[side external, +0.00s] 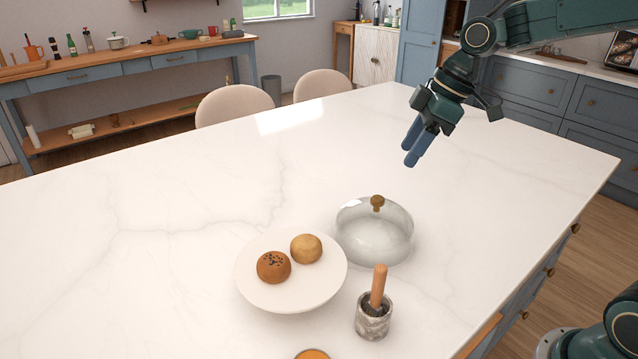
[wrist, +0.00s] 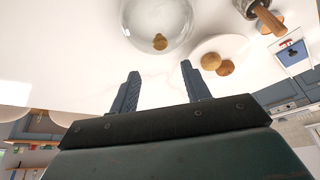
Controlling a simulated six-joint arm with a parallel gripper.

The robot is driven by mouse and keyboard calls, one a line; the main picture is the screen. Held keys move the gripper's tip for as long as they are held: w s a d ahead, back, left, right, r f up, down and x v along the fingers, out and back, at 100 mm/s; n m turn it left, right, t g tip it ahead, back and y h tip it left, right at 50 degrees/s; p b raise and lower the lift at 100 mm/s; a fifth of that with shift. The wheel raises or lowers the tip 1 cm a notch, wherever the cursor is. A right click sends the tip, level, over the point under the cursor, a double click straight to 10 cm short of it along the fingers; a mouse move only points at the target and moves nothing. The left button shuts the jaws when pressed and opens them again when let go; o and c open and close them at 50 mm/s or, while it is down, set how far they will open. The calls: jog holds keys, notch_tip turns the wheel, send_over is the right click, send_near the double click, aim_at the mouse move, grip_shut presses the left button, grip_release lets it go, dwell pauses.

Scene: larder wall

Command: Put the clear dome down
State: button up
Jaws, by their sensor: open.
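The clear dome (side external: 375,240) with a brass-coloured knob (side external: 377,202) sits upright on the white marble counter. It stands just right of and behind a white plate (side external: 290,293) that holds two buns, one dark and seeded (side external: 273,267), one plain (side external: 306,249). The dome also shows at the top of the wrist view (wrist: 150,28). My gripper (side external: 411,158) is up in the air behind and right of the dome, apart from it. Its blue fingers are open and empty; they show spread in the wrist view (wrist: 160,72).
A marble mortar with a wooden pestle (side external: 374,314) stands in front of the dome. An orange-topped item (side external: 312,354) is cut off at the bottom edge. The counter (side external: 150,230) is bare to the left and behind the dome. Two chairs (side external: 234,104) stand at the far side.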

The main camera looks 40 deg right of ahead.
dwell(0.3)
jog(key=s+r+m+t+h, duration=0.1)
jog(key=s+m, duration=0.8)
jog(key=s, duration=1.3)
jog(key=shift+s+t+h, duration=0.25)
jog(key=shift+t+h, duration=0.45)
jog(key=shift+h, duration=0.4)
